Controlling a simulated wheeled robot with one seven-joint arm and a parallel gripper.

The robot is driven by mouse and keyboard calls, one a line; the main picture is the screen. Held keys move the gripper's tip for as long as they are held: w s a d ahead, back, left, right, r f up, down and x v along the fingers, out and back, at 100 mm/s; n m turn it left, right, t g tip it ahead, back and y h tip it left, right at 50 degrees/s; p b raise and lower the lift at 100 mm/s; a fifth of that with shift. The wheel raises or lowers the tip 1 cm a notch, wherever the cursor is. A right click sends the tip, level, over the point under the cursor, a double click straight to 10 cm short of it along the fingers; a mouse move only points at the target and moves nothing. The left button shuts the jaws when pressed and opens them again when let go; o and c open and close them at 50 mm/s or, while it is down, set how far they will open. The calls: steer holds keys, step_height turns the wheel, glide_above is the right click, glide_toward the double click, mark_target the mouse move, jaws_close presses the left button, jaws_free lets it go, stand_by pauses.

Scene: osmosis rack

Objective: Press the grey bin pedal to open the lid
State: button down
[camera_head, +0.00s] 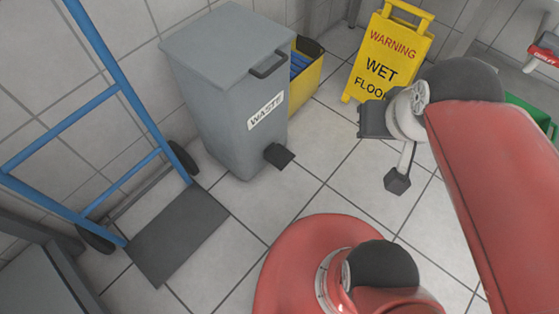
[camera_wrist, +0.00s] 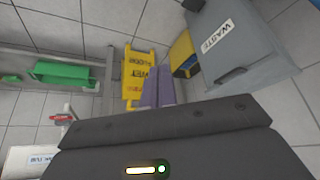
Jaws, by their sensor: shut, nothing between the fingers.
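The grey waste bin (camera_head: 235,105) stands on the tiled floor against the wall, with its lid (camera_head: 225,42) closed. Its dark pedal (camera_head: 279,155) sticks out low at the front. My gripper (camera_head: 398,182) is to the right of the pedal, apart from it, pointing down with its fingers shut and empty. In the wrist view the purple-grey fingers (camera_wrist: 158,92) are together, and the bin (camera_wrist: 240,48) is at the upper right.
A yellow wet-floor sign (camera_head: 390,55) stands behind my gripper. A yellow container (camera_head: 305,80) with blue contents is beside the bin. A blue hand truck (camera_head: 120,85) stands left of the bin, its dark plate (camera_head: 178,235) on the floor. The floor between pedal and gripper is clear.

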steer(key=m+g+b, duration=0.1)
steer(key=g+b, duration=0.4)
steer(key=g, duration=0.2)
glide_above(285, 159)
steer(key=w, duration=0.1)
step_height(285, 159, down, 45)
steer(key=shift+w+f, duration=0.1)
steer(key=shift+s+f+b, duration=0.2)
steer(key=shift+f+b, duration=0.75)
steer(key=shift+f, duration=0.75)
steer(key=shift+s+f+b, duration=0.15)
steer(key=shift+f+b, duration=0.8)
steer(key=shift+f, duration=0.7)
